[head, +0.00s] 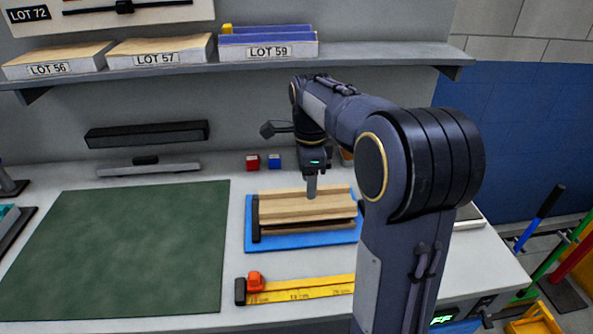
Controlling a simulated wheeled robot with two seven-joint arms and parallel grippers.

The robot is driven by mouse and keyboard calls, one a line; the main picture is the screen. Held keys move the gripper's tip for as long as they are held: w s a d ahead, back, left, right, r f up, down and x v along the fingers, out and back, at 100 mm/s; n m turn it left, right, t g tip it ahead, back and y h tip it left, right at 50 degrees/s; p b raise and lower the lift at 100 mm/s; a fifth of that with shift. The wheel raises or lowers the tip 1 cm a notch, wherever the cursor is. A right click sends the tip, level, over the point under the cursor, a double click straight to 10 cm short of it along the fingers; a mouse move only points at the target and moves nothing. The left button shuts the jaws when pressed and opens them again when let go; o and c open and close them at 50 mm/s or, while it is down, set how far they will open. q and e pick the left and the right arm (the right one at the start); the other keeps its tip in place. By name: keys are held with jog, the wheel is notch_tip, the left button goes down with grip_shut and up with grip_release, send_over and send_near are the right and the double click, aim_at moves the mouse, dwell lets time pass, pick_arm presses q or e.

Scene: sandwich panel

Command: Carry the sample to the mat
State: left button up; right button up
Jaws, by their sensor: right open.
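The sample looks like a layered, wood-coloured panel (290,207) with a dark end piece at its left. It lies on a blue tray or pad (300,241) right of the centre of the bench. The dark green mat (120,250) lies flat and empty to its left. My right gripper (311,190) points down over the middle of the panel, its finger tips at or just above the top face; I cannot tell whether they touch it. It is open and holds nothing. My right arm hides the right end of the panel and tray. My left gripper is out of view.
A yellow ruler (305,291) with an orange slider (255,281) lies in front of the tray. A shelf (380,58) with lot boxes overhangs the back. Bare bench lies between mat and tray.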

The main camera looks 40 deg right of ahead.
aim_at(308, 207)
notch_tip(308, 207, down, 8)
jog(key=shift+s+r+b, duration=0.1)
jog(key=shift+r+b, duration=0.15)
jog(key=shift+b, duration=0.3)
jog(key=c, duration=1)
jog(key=shift+r, duration=0.1)
jog(key=shift+r+p, duration=3.65)
jog(key=shift+p, duration=0.55)
jog(key=shift+w+a+p, duration=0.75)
jog(key=shift+w+a, duration=0.15)
jog(key=shift+a, duration=0.95)
jog(key=shift+w+a+p, duration=0.75)
jog(key=shift+w+a, duration=0.1)
jog(key=shift+a, duration=0.95)
jog(key=shift+w+a+p, duration=0.75)
jog(key=shift+w+a, duration=0.15)
jog(key=shift+a, duration=0.95)
